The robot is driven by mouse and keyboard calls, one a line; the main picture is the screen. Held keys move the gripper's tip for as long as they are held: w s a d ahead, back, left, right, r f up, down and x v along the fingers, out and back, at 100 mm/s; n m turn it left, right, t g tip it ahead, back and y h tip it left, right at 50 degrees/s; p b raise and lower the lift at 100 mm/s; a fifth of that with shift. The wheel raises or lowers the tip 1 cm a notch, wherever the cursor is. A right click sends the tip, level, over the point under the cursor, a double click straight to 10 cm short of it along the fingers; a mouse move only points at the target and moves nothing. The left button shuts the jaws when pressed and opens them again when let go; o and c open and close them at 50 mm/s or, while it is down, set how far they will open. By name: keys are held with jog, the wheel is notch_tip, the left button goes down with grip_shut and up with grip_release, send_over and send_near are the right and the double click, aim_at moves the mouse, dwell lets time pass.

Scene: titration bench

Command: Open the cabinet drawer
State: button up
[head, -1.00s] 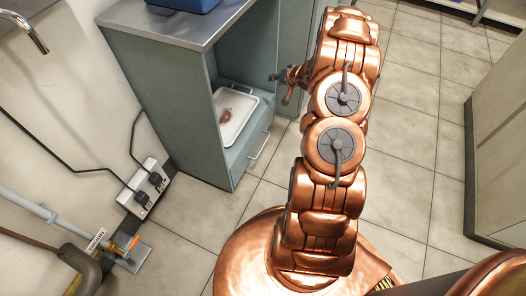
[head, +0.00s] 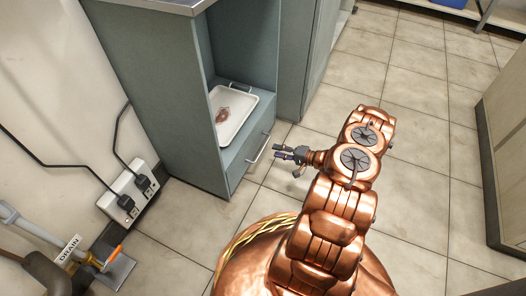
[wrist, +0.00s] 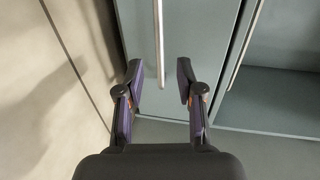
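The grey-blue cabinet (head: 165,95) stands against the wall in the head view. Its drawer (head: 240,168) is low under an open shelf space, and its front looks flush with the cabinet. A slim metal bar handle (head: 259,148) is on the drawer front. My gripper (head: 283,153) is just right of the handle, at about its height. In the wrist view my gripper (wrist: 159,72) is open, with its two dark fingers spread. The handle (wrist: 158,35) shows ahead, lined up with the gap between them. I cannot tell how far it lies beyond the fingertips.
A white tray (head: 243,128) with a small reddish-brown object sits in the space above the drawer. A power strip (head: 127,194) and an orange-handled drain valve (head: 105,262) are at the left. Tiled floor (head: 425,140) is clear at the right.

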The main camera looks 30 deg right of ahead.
aim_at(263, 147)
jog(key=shift+b+x, duration=1.6)
jog(key=shift+x, duration=2.25)
jog(key=shift+c, duration=0.3)
grip_shut()
